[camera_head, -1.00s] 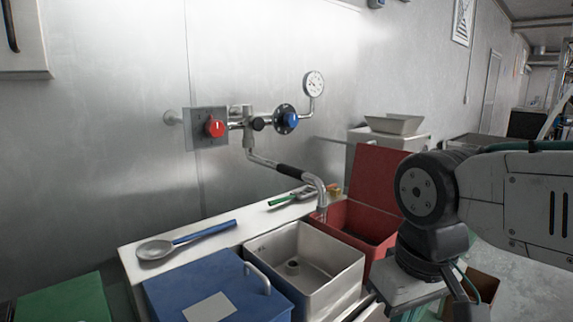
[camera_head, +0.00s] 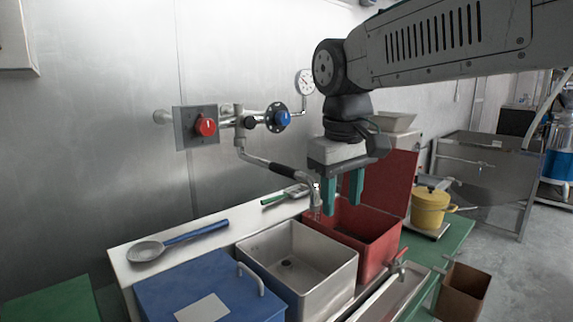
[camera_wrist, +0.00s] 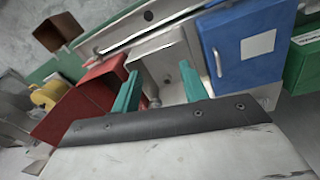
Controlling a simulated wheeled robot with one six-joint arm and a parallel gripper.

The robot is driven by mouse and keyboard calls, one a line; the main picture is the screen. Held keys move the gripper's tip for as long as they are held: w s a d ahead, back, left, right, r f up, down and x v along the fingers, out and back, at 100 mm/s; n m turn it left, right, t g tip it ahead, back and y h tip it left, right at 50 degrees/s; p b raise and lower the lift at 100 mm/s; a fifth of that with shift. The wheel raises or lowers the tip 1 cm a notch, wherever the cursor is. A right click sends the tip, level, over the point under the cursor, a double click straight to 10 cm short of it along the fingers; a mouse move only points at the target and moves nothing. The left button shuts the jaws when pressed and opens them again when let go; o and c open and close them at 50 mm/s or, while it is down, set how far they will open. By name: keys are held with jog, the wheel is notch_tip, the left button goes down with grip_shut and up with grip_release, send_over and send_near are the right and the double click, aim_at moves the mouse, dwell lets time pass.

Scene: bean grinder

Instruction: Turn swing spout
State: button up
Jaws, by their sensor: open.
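The swing spout (camera_head: 258,160) is a bent metal pipe with a black sleeve. It runs from the wall fitting down and right, and its downturned end hangs near the back corner between the steel sink basin (camera_head: 265,247) and the red bin (camera_head: 378,258). My gripper (camera_head: 342,208) points down with two green fingers, open, just right of the spout end in the head view. In the wrist view the gripper (camera_wrist: 161,90) is open, and a small metal end, likely the spout's (camera_wrist: 153,96), shows near the left finger. I cannot tell whether they touch.
A red knob (camera_head: 205,126), a blue knob (camera_head: 282,118) and a gauge (camera_head: 304,82) are on the wall piping. A blue lidded box (camera_head: 180,282) and a ladle (camera_head: 146,251) lie left. A yellow pot (camera_head: 428,212) stands right. The red bin's raised lid (camera_head: 398,178) is close behind my gripper.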

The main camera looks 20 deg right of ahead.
jog(key=w+a+r+n, duration=0.1)
jog(key=w+r, duration=0.3)
jog(key=w, duration=0.6)
jog(key=n+h, duration=0.1)
jog(key=n, duration=0.1)
send_near(288, 169)
jog(key=f, duration=0.2)
jog(key=shift+m, duration=0.3)
jog(key=f, duration=0.2)
jog(key=d+f, duration=0.1)
jog(key=f, duration=0.1)
jog(key=w+f, duration=0.1)
jog(key=f, duration=0.1)
jog(key=shift+d+f, duration=0.35)
jog(key=shift+f, duration=0.05)
